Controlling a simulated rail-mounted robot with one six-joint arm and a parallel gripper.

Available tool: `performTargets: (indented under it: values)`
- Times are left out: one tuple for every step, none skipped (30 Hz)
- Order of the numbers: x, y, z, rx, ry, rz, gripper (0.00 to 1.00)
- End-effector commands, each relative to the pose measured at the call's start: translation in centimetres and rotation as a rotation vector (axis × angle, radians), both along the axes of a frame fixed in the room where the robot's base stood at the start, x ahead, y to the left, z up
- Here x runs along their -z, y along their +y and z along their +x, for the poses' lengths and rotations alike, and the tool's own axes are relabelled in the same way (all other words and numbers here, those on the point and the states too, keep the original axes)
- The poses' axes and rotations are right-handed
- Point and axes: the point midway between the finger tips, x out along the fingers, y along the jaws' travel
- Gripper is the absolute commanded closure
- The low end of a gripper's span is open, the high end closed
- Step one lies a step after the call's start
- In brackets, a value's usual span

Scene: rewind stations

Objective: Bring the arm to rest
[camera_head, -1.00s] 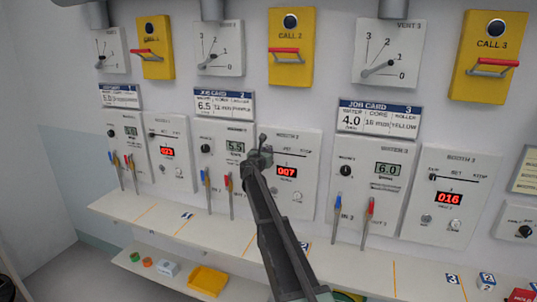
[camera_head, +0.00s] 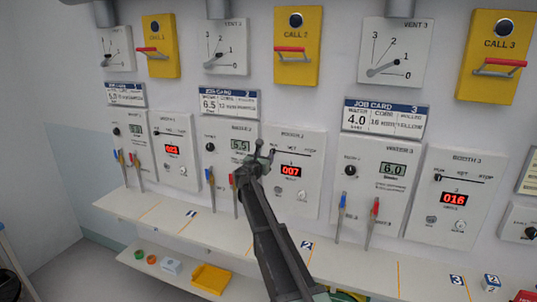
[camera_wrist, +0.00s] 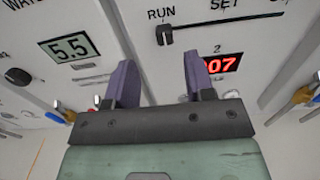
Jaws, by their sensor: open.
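My gripper (camera_head: 265,152) is open and empty in front of the station 2 panels, at the end of my raised arm. In the wrist view its two purple-grey fingers (camera_wrist: 160,78) stand apart with nothing between them. Beyond them is the Booth 2 panel (camera_head: 309,188), with a red display (camera_head: 291,171) reading 007. In the wrist view the black slider knob (camera_wrist: 164,36) sits under RUN, above the fingertips and apart from them. The Water 2 display (camera_wrist: 70,49) to the left reads 5.5.
Blue and red levers (camera_head: 371,222) hang below the water panels. A narrow shelf (camera_head: 345,262) runs under the panels. A lower shelf holds a yellow tray (camera_head: 211,279). Yellow call boxes (camera_head: 298,44) and vent dials (camera_head: 226,47) are on the wall above.

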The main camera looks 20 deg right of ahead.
Motion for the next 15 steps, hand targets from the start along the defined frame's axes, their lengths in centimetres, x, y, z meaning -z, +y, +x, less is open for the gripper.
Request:
performTargets:
  values:
    - [0.0,1.0,-1.3,-0.003,0.0,0.0,0.51]
    - [0.0,1.4,-1.7,-0.002,0.0,0.0,0.51]
    - [0.0,1.9,-2.3,-0.001,0.0,0.0,0.51]
    - [0.0,2.2,-2.5,-0.001,0.0,0.0,0.51]
    - [0.0,2.4,-2.7,-0.001,0.0,0.0,0.51]
    - [0.0,2.6,-2.9,-0.001,0.0,0.0,0.51]
    - [0.0,2.7,-2.9,-0.001,0.0,0.0,0.51]
    - [0.0,2.7,-3.0,-0.001,0.0,0.0,0.51]
    - [0.0,2.7,-2.9,-0.001,0.0,0.0,0.51]
    - [0.0,2.7,-2.9,-0.001,0.0,0.0,0.51]
    - [0.0,2.7,-2.9,-0.001,0.0,0.0,0.51]
    - [0.0,2.7,-2.9,-0.001,0.0,0.0,0.51]
    - [0.0,2.7,-2.9,-0.001,0.0,0.0,0.51]
    - [0.0,2.7,-2.9,-0.001,0.0,0.0,0.51]
    - [0.0,2.7,-2.9,-0.001,0.0,0.0,0.51]
